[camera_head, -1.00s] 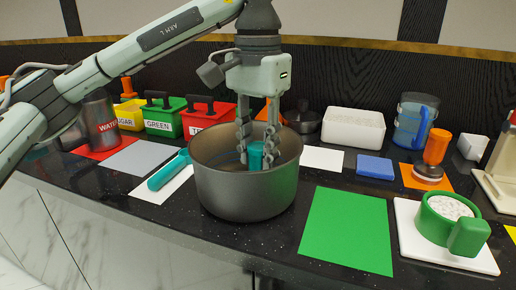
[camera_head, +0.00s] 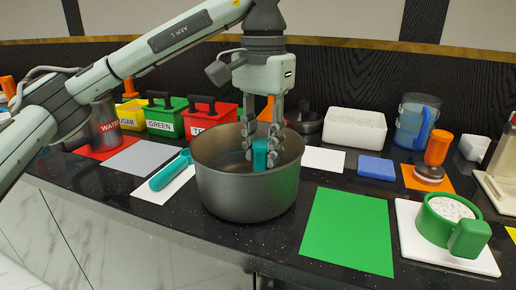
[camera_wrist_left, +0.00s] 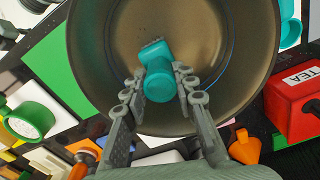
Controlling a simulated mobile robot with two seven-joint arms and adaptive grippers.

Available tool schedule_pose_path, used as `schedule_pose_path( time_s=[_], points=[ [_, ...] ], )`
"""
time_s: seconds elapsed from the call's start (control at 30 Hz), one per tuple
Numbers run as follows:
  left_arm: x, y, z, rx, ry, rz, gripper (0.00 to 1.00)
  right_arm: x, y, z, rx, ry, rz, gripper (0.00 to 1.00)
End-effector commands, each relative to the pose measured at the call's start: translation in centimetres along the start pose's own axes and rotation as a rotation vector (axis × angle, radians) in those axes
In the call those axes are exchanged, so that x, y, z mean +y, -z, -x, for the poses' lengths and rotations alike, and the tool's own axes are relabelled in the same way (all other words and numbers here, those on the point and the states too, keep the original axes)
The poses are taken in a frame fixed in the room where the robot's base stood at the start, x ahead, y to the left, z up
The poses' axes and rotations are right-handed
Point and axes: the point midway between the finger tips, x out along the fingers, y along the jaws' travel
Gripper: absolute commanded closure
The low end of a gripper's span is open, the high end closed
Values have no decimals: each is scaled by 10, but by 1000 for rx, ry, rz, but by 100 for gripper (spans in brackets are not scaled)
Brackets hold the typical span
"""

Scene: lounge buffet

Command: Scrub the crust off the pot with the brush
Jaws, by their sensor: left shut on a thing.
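The grey pot (camera_head: 247,188) stands upright on the dark counter in the middle of the head view. Its inside (camera_wrist_left: 215,50) fills much of the left wrist view, with a brownish floor and a thin blue line on it. My left gripper (camera_head: 268,150) reaches down into the pot and is shut on the teal brush (camera_head: 261,154). In the left wrist view the brush (camera_wrist_left: 158,82) sits between the fingers, its grey bristle end toward the pot floor. I cannot tell whether the bristles touch. No distinct crust shows. My right gripper is not in view.
A teal-handled tool (camera_head: 170,171) lies on a white mat left of the pot. A green mat (camera_head: 348,232) lies bare at the right. A green cup (camera_head: 445,218) stands on a white board. Labelled bins, a white box (camera_head: 354,127) and a blue pitcher (camera_head: 413,122) line the back.

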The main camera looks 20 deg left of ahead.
Motion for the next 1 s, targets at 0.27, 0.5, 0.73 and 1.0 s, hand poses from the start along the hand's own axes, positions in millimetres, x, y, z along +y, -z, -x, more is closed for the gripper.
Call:
schedule_pose_path(
  time_s=[0.27, 0.5, 0.73, 1.0],
  points=[
    [-1, 3, -1, -1, 0, 0, 100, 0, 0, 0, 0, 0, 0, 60],
    [1, -5, -2, -1, 1, -2, 100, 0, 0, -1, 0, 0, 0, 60],
    [7, -26, 1, 0, 0, -1, 100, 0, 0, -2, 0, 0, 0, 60],
    [8, -32, 1, -1, 0, 1, 100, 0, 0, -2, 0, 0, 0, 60]
  ],
)
